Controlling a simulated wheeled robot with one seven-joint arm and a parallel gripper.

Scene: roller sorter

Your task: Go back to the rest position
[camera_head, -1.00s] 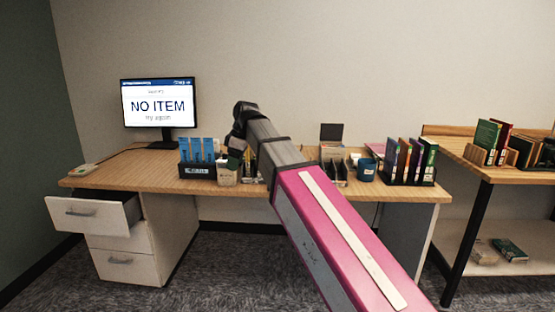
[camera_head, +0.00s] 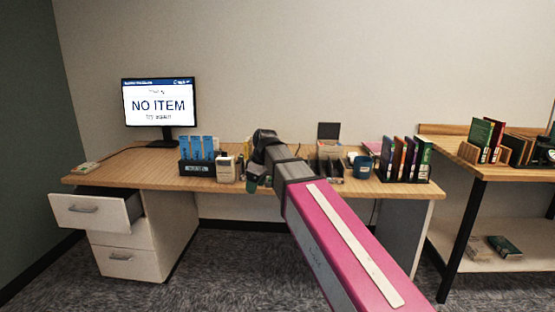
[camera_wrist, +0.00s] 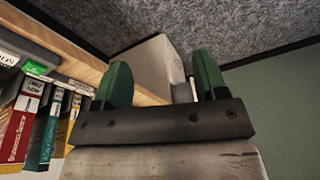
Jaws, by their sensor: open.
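My gripper (camera_wrist: 160,82) shows in the wrist view with its two green fingers apart and nothing between them. In the head view my gripper (camera_head: 254,178) is at the end of my pink and grey arm, in front of the small items along the desk's middle. My arm hides part of the desk (camera_head: 140,165) and some of what stands on it. In the wrist view several books (camera_wrist: 22,125) stand at the left, clear of the fingers.
A monitor (camera_head: 158,105) reading "NO ITEM" stands on the desk's left. The top drawer (camera_head: 95,210) is pulled out. A black holder with blue packets (camera_head: 197,152), a blue cup (camera_head: 362,167) and a book rack (camera_head: 405,160) stand on the desk. A shelf (camera_head: 480,165) is at right.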

